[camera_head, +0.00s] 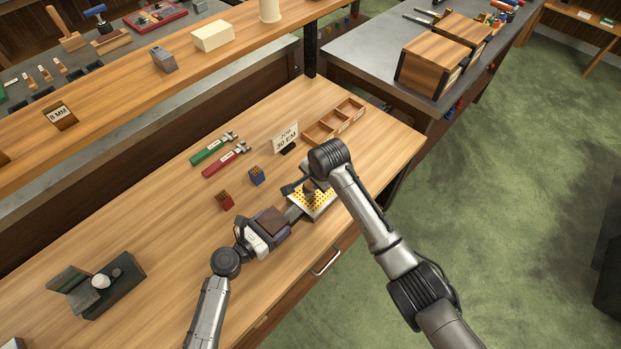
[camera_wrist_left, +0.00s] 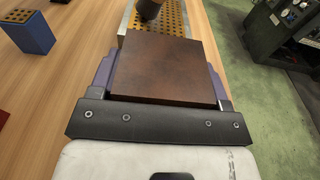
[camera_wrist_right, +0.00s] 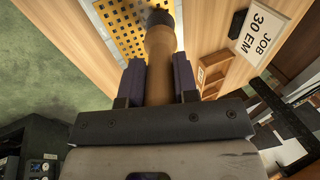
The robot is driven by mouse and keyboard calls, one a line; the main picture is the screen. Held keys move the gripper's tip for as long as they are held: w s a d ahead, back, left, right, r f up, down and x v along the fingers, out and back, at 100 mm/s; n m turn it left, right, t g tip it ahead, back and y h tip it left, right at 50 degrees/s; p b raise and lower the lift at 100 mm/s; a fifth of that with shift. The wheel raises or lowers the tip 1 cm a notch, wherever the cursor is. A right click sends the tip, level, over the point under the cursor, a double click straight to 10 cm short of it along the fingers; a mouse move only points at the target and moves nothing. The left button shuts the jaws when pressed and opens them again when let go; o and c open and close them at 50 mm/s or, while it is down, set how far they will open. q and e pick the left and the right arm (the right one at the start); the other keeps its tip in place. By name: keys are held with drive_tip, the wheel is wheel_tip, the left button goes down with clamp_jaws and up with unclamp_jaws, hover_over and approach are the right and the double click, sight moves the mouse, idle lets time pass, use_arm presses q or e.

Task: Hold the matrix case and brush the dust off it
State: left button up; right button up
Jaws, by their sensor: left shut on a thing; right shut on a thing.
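The matrix case (camera_head: 326,206) is a silver frame with a yellow, dark-holed face; it lies near the table's front edge and also shows in the left wrist view (camera_wrist_left: 176,20). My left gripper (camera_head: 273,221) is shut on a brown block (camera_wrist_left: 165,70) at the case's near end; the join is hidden. My right gripper (camera_wrist_right: 158,78) is shut on a brush (camera_wrist_right: 159,55) with a brown handle. The brush's dark bristle end is at the case's face, and contact is unclear. No dust can be made out.
A blue block (camera_head: 257,176) and a red block (camera_head: 225,200) stand left of the case. Behind are a green tool (camera_head: 211,149), a red tool (camera_head: 226,160), a job sign (camera_head: 285,138) and a wooden compartment tray (camera_head: 334,122).

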drive_tip(key=shift+w+d, duration=3.6)
drive_tip(key=shift+w, duration=0.05)
drive_tip(key=shift+s+a, duration=4.3)
drive_tip(key=shift+s, duration=0.1)
wheel_tip(320, 180, up, 8)
drive_tip(key=shift+w+r, duration=0.1)
drive_tip(key=shift+r, duration=0.05)
drive_tip(key=shift+f+g+y, duration=0.4)
drive_tip(key=shift+g+y, duration=0.5)
drive_tip(key=shift+g, duration=0.3)
